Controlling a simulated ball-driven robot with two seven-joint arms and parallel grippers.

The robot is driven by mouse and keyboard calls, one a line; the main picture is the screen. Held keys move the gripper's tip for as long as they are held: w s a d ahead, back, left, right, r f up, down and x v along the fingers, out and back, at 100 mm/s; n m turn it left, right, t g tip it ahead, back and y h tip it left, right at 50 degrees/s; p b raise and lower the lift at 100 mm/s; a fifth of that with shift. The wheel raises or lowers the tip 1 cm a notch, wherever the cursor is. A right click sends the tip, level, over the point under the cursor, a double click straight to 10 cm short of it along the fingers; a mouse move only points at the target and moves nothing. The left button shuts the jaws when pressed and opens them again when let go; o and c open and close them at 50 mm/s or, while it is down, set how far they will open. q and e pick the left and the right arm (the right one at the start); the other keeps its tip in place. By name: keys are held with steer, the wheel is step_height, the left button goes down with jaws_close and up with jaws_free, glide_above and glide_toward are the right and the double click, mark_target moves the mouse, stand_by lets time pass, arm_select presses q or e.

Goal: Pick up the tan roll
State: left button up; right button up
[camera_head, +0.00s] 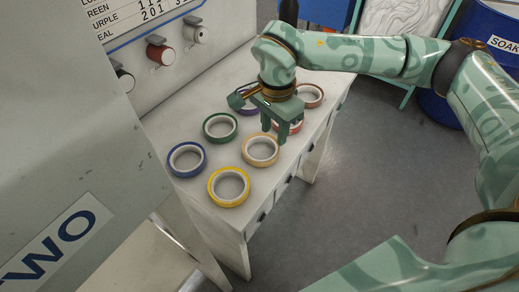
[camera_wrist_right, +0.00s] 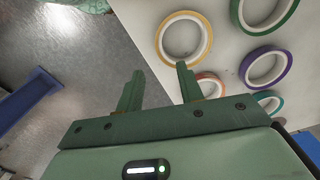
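The tan roll (camera_head: 262,163) lies flat on the pale bench, between the yellow, green and red rolls. In the right wrist view the tan roll (camera_wrist_right: 160,42) lies beyond the fingertips, up and to the right of the gap between them. My right gripper (camera_head: 275,135) points down just behind the tan roll and overlaps its far edge in the head view. In the right wrist view the gripper (camera_wrist_right: 159,69) is open with nothing between its fingers. Whether it touches the roll cannot be told. My left gripper is not in view.
A yellow roll (camera_head: 229,203), blue roll (camera_head: 188,174), green roll (camera_head: 220,141), and purple, red and brown (camera_head: 321,97) rolls lie nearby; the gripper partly hides the purple and red ones. A machine panel with knobs (camera_head: 157,54) stands behind the bench. Open floor is at right.

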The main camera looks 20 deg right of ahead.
glide_above(272, 158)
steer(key=f, duration=0.4)
steer(key=shift+w+b, duration=0.2)
steer(key=shift+b, duration=0.15)
steer(key=shift+s+f, duration=0.1)
steer(key=shift+f, duration=0.5)
step_height(272, 158, down, 5)
steer(key=shift+s+b, duration=0.1)
steer(key=shift+b, duration=0.95)
jaws_close()
